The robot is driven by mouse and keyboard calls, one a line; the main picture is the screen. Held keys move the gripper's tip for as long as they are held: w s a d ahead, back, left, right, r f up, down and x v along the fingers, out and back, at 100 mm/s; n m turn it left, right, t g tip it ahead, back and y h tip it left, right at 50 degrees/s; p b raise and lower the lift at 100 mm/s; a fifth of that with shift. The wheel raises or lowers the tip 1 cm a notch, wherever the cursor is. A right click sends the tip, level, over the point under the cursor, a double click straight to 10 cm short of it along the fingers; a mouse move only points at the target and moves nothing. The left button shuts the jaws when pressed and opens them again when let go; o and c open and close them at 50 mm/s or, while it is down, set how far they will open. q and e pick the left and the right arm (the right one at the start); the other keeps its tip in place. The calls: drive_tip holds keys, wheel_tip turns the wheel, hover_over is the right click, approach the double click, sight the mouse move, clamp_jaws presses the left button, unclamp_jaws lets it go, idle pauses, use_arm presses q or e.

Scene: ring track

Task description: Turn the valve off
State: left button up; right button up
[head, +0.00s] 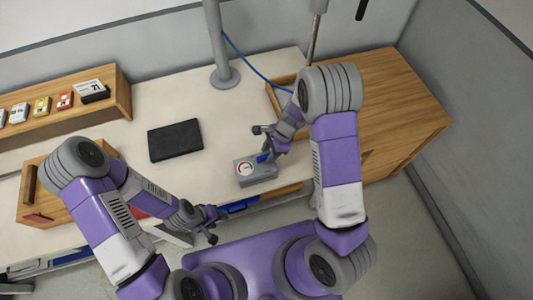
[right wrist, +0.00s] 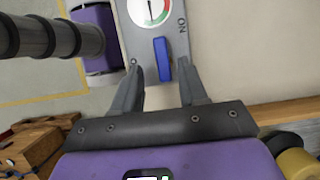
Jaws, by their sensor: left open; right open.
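The valve is a grey box (head: 262,179) with a round red-and-green gauge, on the table's front edge. Its blue handle (head: 264,157) also shows in the right wrist view (right wrist: 162,60), pointing down the picture from near the gauge (right wrist: 150,10). The word ON stands to the handle's right; a letter to its left is partly hidden by a finger. My right gripper (right wrist: 161,72) is open, one finger on each side of the blue handle, with visible gaps. In the head view it is just behind the box (head: 270,142). My left gripper (head: 212,225) is open and empty, left of the valve.
A black closed folder or laptop (head: 175,141) lies on the white table, left of the valve. A grey post (head: 221,60) with a blue cable stands behind. Wooden shelf (head: 60,105) at left and wooden cabinet (head: 400,90) at right. Table between folder and valve is clear.

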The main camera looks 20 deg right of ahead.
sight(264, 158)
drive_tip(key=shift+w+x, duration=0.25)
drive_tip(key=shift+x, duration=0.95)
drive_tip(key=shift+s, duration=0.15)
clamp_jaws()
